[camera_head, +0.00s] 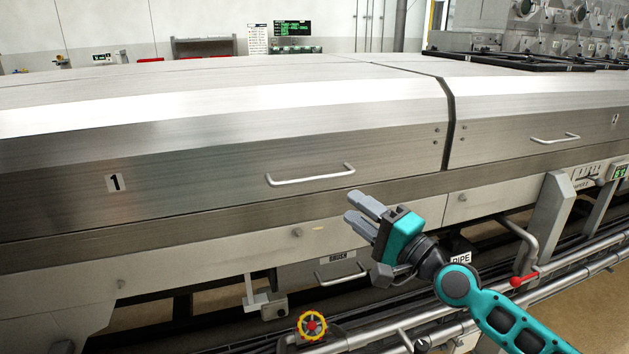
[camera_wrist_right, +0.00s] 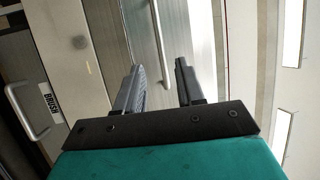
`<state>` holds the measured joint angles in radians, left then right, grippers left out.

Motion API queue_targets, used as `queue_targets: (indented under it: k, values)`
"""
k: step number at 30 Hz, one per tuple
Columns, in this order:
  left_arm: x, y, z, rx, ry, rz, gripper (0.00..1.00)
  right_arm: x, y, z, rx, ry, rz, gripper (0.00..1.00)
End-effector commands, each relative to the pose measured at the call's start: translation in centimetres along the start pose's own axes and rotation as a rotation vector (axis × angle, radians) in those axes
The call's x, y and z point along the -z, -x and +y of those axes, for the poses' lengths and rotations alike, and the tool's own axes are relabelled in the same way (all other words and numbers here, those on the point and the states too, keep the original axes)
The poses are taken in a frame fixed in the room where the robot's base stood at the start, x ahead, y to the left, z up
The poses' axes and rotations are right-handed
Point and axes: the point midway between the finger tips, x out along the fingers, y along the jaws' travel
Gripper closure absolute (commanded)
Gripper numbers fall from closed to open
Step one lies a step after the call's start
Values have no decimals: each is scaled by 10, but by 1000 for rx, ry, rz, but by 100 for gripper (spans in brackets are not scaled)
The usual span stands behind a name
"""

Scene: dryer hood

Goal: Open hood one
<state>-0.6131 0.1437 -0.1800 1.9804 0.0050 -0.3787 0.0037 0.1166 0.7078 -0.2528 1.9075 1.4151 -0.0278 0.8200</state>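Hood one (camera_head: 200,140) is a long brushed-metal cover marked with a black "1" label (camera_head: 115,182); it looks closed. Its bar handle (camera_head: 311,175) is on the front face. My right gripper (camera_head: 357,207) is just below and right of that handle, pointing toward the hood, with its fingers apart and nothing between them. In the right wrist view the two fingers (camera_wrist_right: 158,82) are spread, and the handle (camera_wrist_right: 160,45) shows beyond them, apart from them. My left gripper is not in view.
A second hood (camera_head: 540,125) with its own handle (camera_head: 556,139) adjoins on the right. The space before hood one's handle is clear.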

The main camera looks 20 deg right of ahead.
Motion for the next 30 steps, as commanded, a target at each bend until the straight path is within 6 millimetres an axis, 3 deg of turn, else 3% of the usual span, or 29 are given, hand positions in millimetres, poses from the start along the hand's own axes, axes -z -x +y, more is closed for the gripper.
queue_targets:
  k: [6, 18, 24, 30]
  values:
    - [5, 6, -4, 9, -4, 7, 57, -1, -37, -4, 4, 0, 0, 62]
    - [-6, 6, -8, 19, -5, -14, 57, -1, -102, 0, 1, 4, -1, 62]
    - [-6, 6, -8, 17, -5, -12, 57, -2, -117, 0, -1, 4, -2, 62]
    - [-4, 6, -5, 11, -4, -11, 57, -2, -120, 1, -2, 5, -2, 62]
